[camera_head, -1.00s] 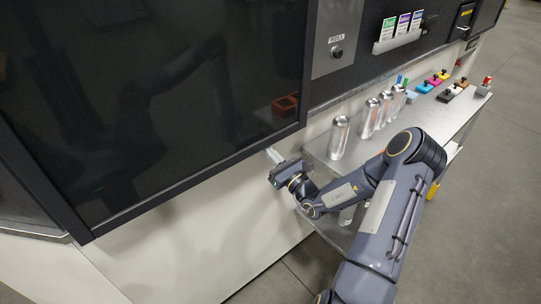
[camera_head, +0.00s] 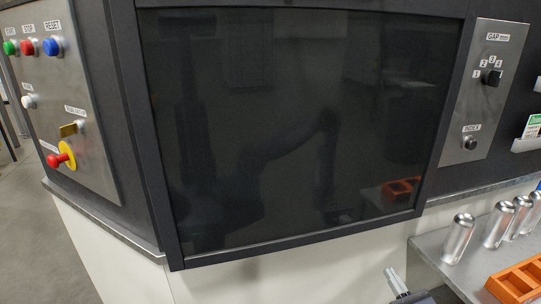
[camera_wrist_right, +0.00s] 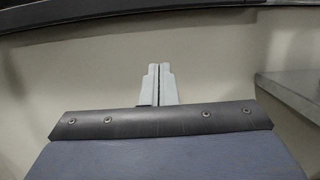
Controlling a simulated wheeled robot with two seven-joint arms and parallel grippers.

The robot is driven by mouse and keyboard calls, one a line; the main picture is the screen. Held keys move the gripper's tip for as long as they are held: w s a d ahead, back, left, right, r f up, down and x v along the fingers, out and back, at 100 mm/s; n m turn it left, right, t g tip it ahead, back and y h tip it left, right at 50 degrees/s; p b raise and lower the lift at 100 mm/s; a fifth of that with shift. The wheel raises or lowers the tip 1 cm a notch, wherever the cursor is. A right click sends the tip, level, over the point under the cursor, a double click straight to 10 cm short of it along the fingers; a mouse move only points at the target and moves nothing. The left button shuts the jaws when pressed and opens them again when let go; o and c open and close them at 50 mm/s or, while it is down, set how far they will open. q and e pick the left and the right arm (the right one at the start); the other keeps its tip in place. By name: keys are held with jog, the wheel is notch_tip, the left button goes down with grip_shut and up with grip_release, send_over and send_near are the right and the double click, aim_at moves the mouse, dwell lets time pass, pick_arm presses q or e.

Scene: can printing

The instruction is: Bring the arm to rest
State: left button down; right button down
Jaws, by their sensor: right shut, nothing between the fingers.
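My right gripper (camera_head: 395,281) shows at the bottom edge of the head view, below the dark window's lower right corner and left of the steel shelf. In the right wrist view its two grey fingers (camera_wrist_right: 158,85) are together with nothing between them. They point at the pale machine wall (camera_wrist_right: 100,70) and hold nothing. Most of the right arm is out of the head view. My left gripper is not in view.
A steel shelf (camera_head: 428,245) with several silver cans (camera_head: 459,239) and an orange tray (camera_head: 518,283) stands at the right. A button panel (camera_head: 75,110) is at the left, a knob panel (camera_head: 484,90) at the right. The dark window (camera_head: 290,120) lies between.

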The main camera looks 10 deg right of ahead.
jog(key=s+a+r+n+g+y, duration=0.2)
jog(key=a+r+n+g+y, duration=0.15)
jog(key=a+n, duration=0.3)
jog(key=s+a+r+n+g+y, duration=0.2)
jog(key=a+r+n+g+y, duration=0.1)
jog(key=a+n+g+y, duration=0.4)
jog(key=s+a+r+n+g+y, duration=0.25)
jog(key=a+n, duration=0.25)
jog(key=a, duration=0.3)
jog(key=s+a+n+g+h, duration=0.4)
jog(key=s+n+g+h, duration=0.1)
jog(key=s+n, duration=0.45)
jog(key=s+d+n+t+h, duration=0.3)
jog(key=s+d+n+h, duration=0.1)
jog(key=d+n+h, duration=0.1)
jog(key=shift+s+r+h, duration=0.25)
jog(key=shift+r+h, duration=0.05)
jog(key=shift+h, duration=0.4)
